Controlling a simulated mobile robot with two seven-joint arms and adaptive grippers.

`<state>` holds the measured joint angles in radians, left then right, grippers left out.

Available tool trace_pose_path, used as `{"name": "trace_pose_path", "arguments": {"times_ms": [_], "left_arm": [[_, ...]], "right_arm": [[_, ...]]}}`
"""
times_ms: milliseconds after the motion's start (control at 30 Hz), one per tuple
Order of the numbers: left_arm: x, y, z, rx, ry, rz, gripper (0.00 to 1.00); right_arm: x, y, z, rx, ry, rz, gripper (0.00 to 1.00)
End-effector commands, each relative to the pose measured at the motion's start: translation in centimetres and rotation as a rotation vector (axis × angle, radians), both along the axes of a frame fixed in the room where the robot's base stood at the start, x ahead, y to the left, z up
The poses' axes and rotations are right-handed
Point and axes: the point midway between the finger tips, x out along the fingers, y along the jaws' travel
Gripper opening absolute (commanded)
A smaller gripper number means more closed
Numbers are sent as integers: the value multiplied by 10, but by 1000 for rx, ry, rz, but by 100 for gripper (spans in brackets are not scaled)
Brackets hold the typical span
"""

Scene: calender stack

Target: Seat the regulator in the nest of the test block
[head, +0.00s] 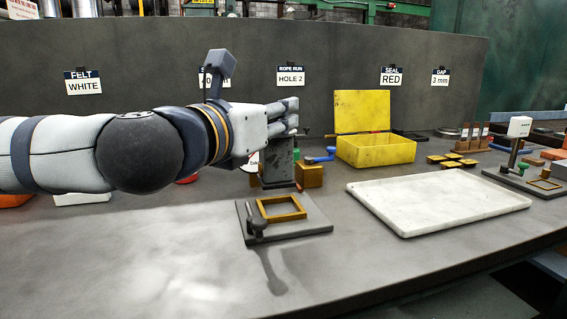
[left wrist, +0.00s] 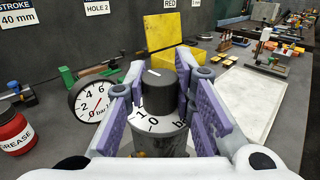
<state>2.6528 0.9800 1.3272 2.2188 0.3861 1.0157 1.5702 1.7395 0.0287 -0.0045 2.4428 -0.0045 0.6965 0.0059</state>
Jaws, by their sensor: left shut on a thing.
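My left gripper (head: 288,117) reaches in from the left, its fingers closed around the upright regulator. In the left wrist view the regulator shows a dark round knob (left wrist: 158,92), a numbered collar and a round white gauge (left wrist: 97,101) on its left. In the head view its grey body (head: 277,168) shows below the fingers, partly hidden by them. The test block (head: 312,231) is a dark plate with a brown square nest frame (head: 281,208) and a lever clamp at its left. The frame is empty. The regulator appears above or behind it; the exact gap is unclear. My right gripper is out of view.
A yellow open box (head: 376,150) stands behind at the right. A white tray (head: 437,205) lies right of the test block. A brown block (head: 312,176) sits close behind the nest. A red grease jar (left wrist: 14,128) shows at the left. The front table is clear.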

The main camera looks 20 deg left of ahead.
Motion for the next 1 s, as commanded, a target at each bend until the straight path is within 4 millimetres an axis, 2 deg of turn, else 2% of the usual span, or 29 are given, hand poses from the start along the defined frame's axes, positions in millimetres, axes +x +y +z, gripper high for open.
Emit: {"name": "trace_pose_path", "arguments": {"times_ms": [33,267,400,833,867,900,933,1000], "left_arm": [[9,1,-14,-2,4,1,0],[32,4,-40,-1,1,1,0],[33,4,-65,0,0,-1,0],[32,4,-73,-2,-3,-1,0],[32,4,-73,-1,0,-1,30],[32,4,-73,-1,0,-1,39],[32,4,-72,-1,-1,-1,43],[32,4,-72,-1,-1,-1,43]], "right_arm": [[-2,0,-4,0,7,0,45],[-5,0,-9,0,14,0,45],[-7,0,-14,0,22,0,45],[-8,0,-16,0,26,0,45],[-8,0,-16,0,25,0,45],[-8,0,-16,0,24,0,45],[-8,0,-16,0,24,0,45],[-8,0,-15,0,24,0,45]]}}
